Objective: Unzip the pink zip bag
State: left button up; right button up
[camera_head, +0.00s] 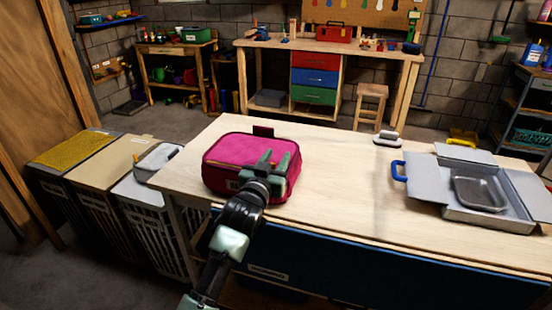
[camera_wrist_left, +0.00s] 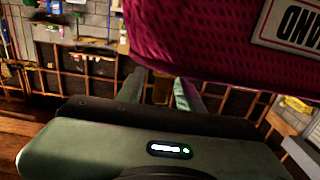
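The pink zip bag (camera_head: 233,151) lies on the left part of the wooden table, its top panel edged by a dark seam. A dark red tab (camera_head: 263,131) stands at its far edge. My left gripper (camera_head: 274,160) is in front of the bag's right part and hides some of it. Its two fingers are apart, and nothing is clearly held. In the left wrist view the bag's pink mesh side (camera_wrist_left: 210,45), with a white label, fills the upper right, close to the open fingers (camera_wrist_left: 160,92). I cannot tell whether they touch it. My right gripper is out of view.
A grey box (camera_head: 490,217) with open flaps and a blue handle stands on the right of the table (camera_head: 340,190). A small grey-handled object (camera_head: 387,138) lies at the far edge. Hampers (camera_head: 103,200) stand left of the table. The table's middle is clear.

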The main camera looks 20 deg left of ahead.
pick_arm(q)
grip_shut()
dwell(1.3)
